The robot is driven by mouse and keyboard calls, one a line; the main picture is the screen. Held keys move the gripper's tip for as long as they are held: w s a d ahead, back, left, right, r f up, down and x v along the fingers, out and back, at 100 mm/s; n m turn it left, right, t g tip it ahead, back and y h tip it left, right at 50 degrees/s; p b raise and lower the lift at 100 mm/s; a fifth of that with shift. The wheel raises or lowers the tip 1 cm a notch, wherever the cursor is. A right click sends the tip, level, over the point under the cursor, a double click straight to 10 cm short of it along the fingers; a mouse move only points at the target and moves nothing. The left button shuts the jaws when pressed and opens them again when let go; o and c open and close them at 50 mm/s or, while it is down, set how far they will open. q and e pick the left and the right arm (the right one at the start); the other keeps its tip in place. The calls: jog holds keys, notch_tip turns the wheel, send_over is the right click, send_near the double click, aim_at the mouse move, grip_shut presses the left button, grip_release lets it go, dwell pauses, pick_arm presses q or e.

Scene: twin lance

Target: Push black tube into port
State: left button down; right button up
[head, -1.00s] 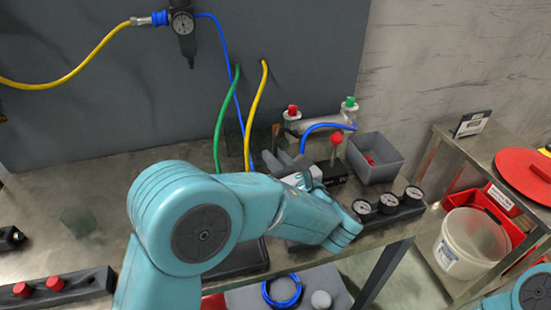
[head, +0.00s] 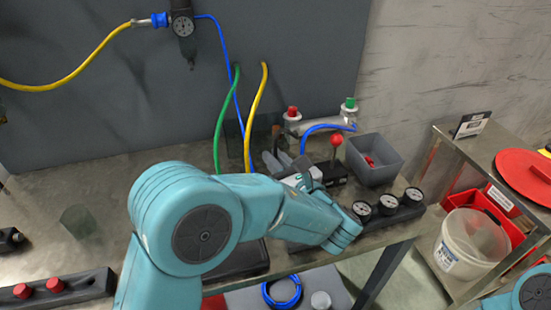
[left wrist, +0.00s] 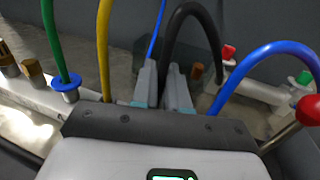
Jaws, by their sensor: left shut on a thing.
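The black tube (left wrist: 172,28) arcs up from between the fingers of my left gripper (left wrist: 163,85) and bends down to the right in the left wrist view. The gripper is shut on it. A dark block in the foreground hides the tube's lower end and whatever lies below it, so I cannot see the port or tell whether the tube touches it. In the head view my left gripper (head: 280,162) is over the bench near the back panel, partly hidden by my arm. My right gripper is out of view.
A green tube (left wrist: 56,45) stands in a blue collar left of the gripper, with a yellow tube (left wrist: 104,50) beside it. A blue tube (left wrist: 255,55) arcs at the right. A red ball knob (head: 337,141), grey bin (head: 392,172) and gauges (head: 388,205) crowd the right side.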

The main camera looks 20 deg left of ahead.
pick_arm(q)
jog(key=shift+f+b, duration=0.65)
jog(key=shift+f, duration=0.35)
dwell(0.5)
jog(key=c, duration=1.1)
grip_release()
